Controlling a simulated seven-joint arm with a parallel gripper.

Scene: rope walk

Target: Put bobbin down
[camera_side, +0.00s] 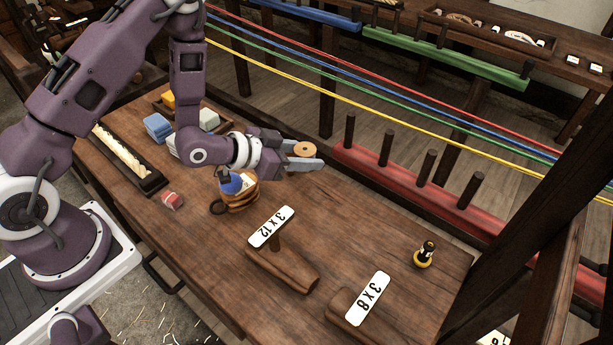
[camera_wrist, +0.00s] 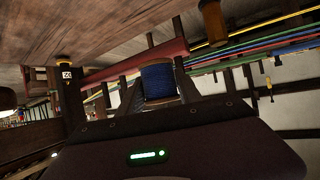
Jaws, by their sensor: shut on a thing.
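My gripper (camera_side: 305,156) is shut on a bobbin (camera_side: 305,148), whose tan round end shows between the fingers in the side view. The gripper reaches out sideways near the far edge of the wooden table (camera_side: 215,265), close to the red rail. In the wrist view the bobbin (camera_wrist: 159,82) shows blue thread between wooden ends, with a finger of my gripper (camera_wrist: 160,85) on each side of it. The bobbin appears to be clear of the table top. Its lower part is hidden by the near finger in the side view.
A red rail (camera_side: 345,157) with several dark upright pegs runs beyond the table. Coloured strands (camera_side: 450,125) stretch above it.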

